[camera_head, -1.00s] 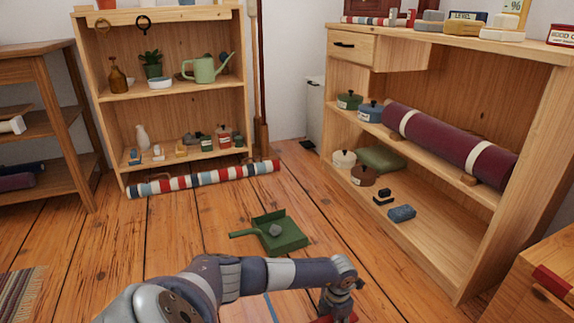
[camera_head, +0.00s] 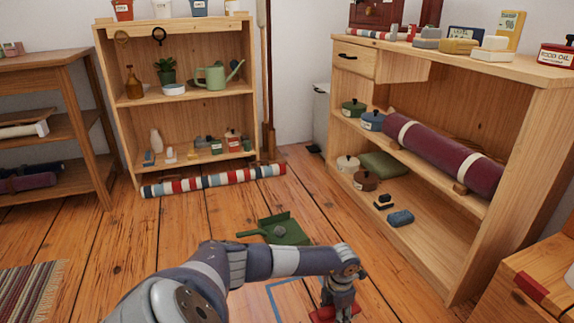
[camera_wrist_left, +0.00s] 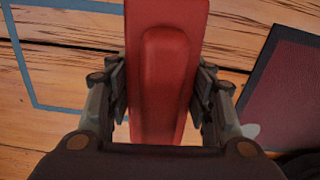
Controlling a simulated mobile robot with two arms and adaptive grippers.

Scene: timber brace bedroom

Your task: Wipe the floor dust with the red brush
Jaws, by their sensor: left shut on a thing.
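The red brush (camera_wrist_left: 168,60) is between the fingers of my left gripper (camera_wrist_left: 165,105), which is shut on it. In the head view the brush (camera_head: 334,313) shows low at the bottom edge, under my left gripper (camera_head: 338,300), at floor height. A green dustpan (camera_head: 290,236) lies on the floor just beyond my arm, with a grey lump (camera_head: 280,231) in it. I cannot make out clear floor dust. A small pale patch (camera_wrist_left: 250,130) shows right of the gripper in the wrist view. My right gripper is not in view.
A blue outline (camera_head: 276,286) marks the floor beside the brush. A dark red flat thing with a dark border (camera_wrist_left: 287,90) lies right in the wrist view. Wooden shelves (camera_head: 470,240) stand right and back (camera_head: 125,130). A striped roll (camera_head: 215,180) lies before the back shelf.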

